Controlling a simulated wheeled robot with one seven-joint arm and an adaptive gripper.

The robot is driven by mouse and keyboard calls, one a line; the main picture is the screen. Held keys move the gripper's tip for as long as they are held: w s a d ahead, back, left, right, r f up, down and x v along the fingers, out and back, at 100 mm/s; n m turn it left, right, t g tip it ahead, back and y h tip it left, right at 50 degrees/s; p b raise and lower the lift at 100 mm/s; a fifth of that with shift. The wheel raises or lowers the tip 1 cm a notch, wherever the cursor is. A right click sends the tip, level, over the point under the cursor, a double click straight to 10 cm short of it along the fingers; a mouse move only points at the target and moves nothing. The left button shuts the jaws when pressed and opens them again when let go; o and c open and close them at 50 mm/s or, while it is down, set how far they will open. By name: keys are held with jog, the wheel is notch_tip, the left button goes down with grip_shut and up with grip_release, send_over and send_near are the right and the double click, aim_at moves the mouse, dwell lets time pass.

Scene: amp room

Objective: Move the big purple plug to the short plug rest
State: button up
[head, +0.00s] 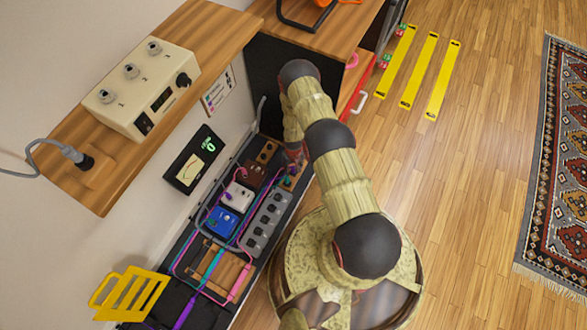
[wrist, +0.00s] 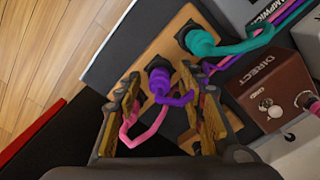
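In the wrist view a purple plug (wrist: 158,84) with a dark body stands at a wooden block (wrist: 170,35), its purple cable curling to the right. My gripper (wrist: 160,72) is open, with one finger on each side of this plug. I cannot tell whether either finger touches it. A teal plug (wrist: 198,40) sits on the same block, farther up. A pink cable (wrist: 145,130) loops between the fingers. In the head view my gripper is mostly hidden by my arm. A wooden block with dark holes (head: 266,151) lies near it; I cannot tell which block is the short plug rest.
A brown DIRECT box (wrist: 268,98) stands right of the gripper. In the head view, a white pedal (head: 238,195), a blue pedal (head: 222,222) and a grey switch strip (head: 266,224) crowd the board with cables. A wooden shelf (head: 75,135) juts out above.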

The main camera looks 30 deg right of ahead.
jog(key=shift+r, duration=0.1)
notch_tip(320, 180, up, 12)
dwell(0.5)
dwell(0.6)
